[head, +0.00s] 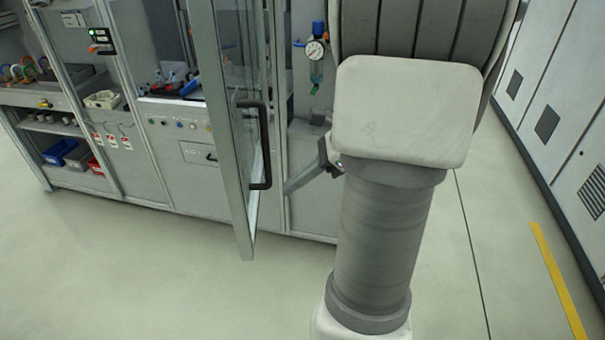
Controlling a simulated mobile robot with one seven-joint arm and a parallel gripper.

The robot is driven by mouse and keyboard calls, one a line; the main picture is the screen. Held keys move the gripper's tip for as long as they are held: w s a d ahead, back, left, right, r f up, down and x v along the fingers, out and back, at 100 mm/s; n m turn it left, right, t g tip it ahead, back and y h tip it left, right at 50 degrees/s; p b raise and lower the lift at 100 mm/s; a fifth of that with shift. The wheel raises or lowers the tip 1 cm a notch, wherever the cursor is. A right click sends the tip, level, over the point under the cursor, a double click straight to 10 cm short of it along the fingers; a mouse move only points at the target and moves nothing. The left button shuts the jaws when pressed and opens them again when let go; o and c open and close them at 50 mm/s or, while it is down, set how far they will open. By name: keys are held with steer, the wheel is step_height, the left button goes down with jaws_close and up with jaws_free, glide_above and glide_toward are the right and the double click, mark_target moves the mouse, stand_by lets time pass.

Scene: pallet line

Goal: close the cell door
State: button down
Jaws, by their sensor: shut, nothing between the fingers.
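The cell door (224,130) is a tall clear panel in a grey metal frame. It stands open, swung out from the cell front toward me and seen nearly edge-on. Its dark bow handle (264,150) is on the right side of the frame's near edge. My gripper (328,160) shows as a small dark part at the left of my arm, mostly hidden behind it. It is shut and empty, to the right of the door and apart from the handle. The door's hinge side is hard to make out.
The cell front (180,115) with buttons and a work opening is behind the door. A pressure gauge (315,50) hangs on it near my arm. Shelves with blue (60,150) and red bins are at the left. Grey cabinets (560,110) line the right. The floor before the door is clear.

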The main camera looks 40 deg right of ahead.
mark_target(245, 206)
steer(key=w+a+f, duration=0.2)
steer(key=a, duration=0.1)
steer(key=w+a+f, duration=0.1)
steer(key=a, duration=0.1)
steer(key=shift+w+f, duration=0.15)
steer(key=shift+w, duration=0.25)
steer(key=shift+w+a, duration=0.3)
steer(key=shift+a, duration=0.1)
steer(key=shift+a, duration=0.1)
